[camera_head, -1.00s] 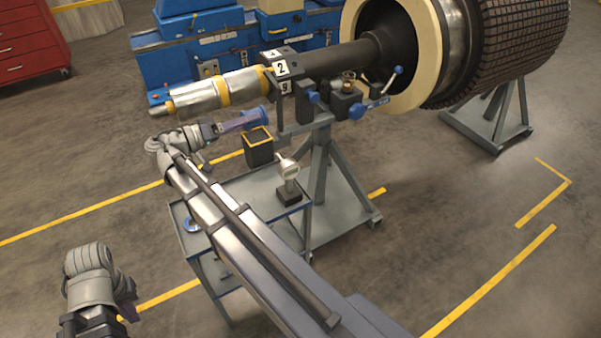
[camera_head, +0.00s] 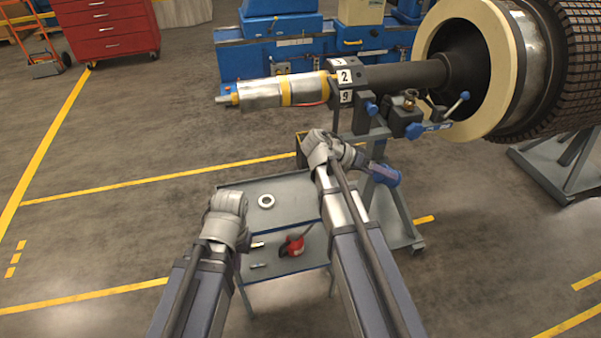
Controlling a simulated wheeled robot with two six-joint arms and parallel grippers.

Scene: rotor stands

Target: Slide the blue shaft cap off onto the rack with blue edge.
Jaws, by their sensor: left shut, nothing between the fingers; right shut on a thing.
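My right gripper (camera_head: 386,172) is right of the cart, below the stand's clamp, shut on a small blue thing (camera_head: 392,178). That may be the blue shaft cap; it is too small to tell it surely from my bluish fingers. The rack with blue edge looks to be the grey two-shelf cart (camera_head: 237,196). My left gripper (camera_head: 240,258) is shut and empty at the cart's left front, its fingers mostly hidden by my wrist.
A pale ring (camera_head: 266,201) lies on the cart's top, with clear space around it. A red object (camera_head: 292,246) is on the lower shelf. A yellow-edged box (camera_head: 301,150) shows partly behind my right arm. The stand's post (camera_head: 395,210) is close to my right gripper.

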